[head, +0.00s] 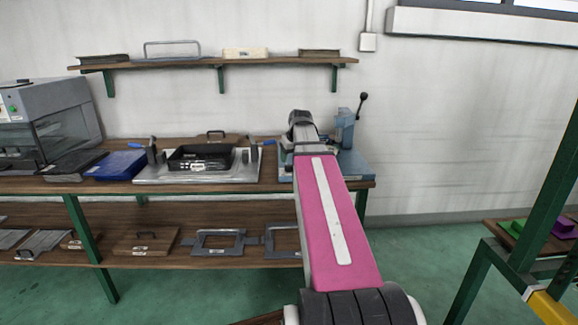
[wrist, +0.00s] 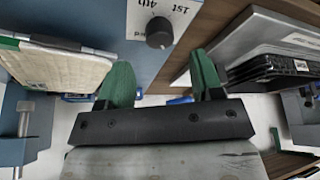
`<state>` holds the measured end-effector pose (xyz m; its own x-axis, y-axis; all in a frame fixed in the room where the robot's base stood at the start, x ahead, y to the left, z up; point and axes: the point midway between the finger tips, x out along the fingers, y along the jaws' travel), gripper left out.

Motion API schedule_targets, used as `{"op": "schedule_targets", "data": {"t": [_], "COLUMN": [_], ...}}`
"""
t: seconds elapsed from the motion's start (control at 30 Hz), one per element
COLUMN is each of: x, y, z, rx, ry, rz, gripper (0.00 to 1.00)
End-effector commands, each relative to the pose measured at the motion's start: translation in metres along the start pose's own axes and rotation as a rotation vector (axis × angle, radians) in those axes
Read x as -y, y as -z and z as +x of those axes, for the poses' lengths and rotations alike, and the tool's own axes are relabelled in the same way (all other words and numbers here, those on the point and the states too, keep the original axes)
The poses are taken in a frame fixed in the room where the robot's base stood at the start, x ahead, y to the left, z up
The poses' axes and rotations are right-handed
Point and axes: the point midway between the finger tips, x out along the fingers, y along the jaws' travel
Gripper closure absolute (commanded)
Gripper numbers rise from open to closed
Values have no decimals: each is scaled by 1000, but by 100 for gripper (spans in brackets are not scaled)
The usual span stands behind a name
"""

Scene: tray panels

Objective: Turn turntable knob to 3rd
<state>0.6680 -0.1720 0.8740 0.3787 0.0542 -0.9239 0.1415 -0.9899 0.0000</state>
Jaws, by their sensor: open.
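The black round turntable knob (wrist: 159,32) shows in the wrist view, on a white label plate (wrist: 172,12) fixed to a blue panel (wrist: 100,18). In the head view my arm hides the knob and the fingers; a blue press (head: 345,130) stands behind the arm.
A metal plate with a black tray (head: 202,157) lies left of my arm on the wooden bench. A blue tray (head: 115,165) is farther left. In the wrist view, a pale panel (wrist: 55,68) is close at left and a metal plate (wrist: 270,40) at right.

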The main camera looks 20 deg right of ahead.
Motion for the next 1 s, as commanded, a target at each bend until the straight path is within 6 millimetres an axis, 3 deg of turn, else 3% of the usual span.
{"op": "schedule_targets", "data": {"t": [0.33,0.8,0.93,0.97,1.0], "x": [0,0,0,0,0], "y": [0,0,0,0,0], "z": [45,54,54,54,54], "rx": [1,0,0,0,0], "ry": [0,0,0,0,0], "rz": [0,0,0,0,0], "gripper": [40,40,82,89,88]}}
